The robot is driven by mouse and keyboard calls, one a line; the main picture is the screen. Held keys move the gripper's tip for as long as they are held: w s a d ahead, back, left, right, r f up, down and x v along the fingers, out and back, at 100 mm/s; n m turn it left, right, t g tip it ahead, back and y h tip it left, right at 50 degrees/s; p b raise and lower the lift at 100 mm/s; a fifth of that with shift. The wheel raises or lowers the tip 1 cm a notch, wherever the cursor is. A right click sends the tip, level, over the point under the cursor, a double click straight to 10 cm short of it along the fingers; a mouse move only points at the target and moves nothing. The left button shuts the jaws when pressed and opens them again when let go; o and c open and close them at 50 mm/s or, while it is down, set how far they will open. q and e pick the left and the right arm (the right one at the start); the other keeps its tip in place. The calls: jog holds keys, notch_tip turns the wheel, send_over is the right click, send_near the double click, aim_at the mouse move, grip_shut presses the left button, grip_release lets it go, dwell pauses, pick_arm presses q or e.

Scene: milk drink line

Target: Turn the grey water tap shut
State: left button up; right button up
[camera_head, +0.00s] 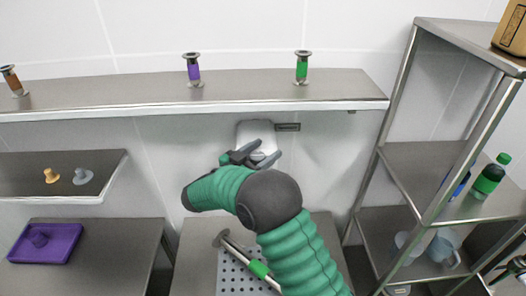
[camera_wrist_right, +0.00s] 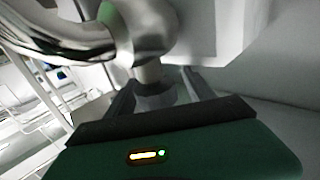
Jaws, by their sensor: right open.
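The grey water tap shows in the right wrist view as a shiny metal spout and body (camera_wrist_right: 152,30) with a short stem below it. In the head view it is mostly hidden behind my right gripper (camera_head: 264,155), in front of a pale plate (camera_head: 255,130) on the wall. My right gripper (camera_wrist_right: 158,92) is open. Its two dark fingers stand on either side of the stem's grey end, and I cannot tell whether they touch it. My left gripper is in neither view.
A long metal shelf (camera_head: 340,88) with several coloured-handled pieces runs above the tap. A perforated drain plate (camera_head: 232,272) lies below. A metal rack (camera_head: 398,130) stands to the right, and a purple tray (camera_head: 62,232) lies at the left.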

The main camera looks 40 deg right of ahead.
jog(key=b+v, duration=0.7)
jog(key=v, duration=1)
jog(key=shift+w+d, duration=0.15)
jog(key=shift+w, duration=0.05)
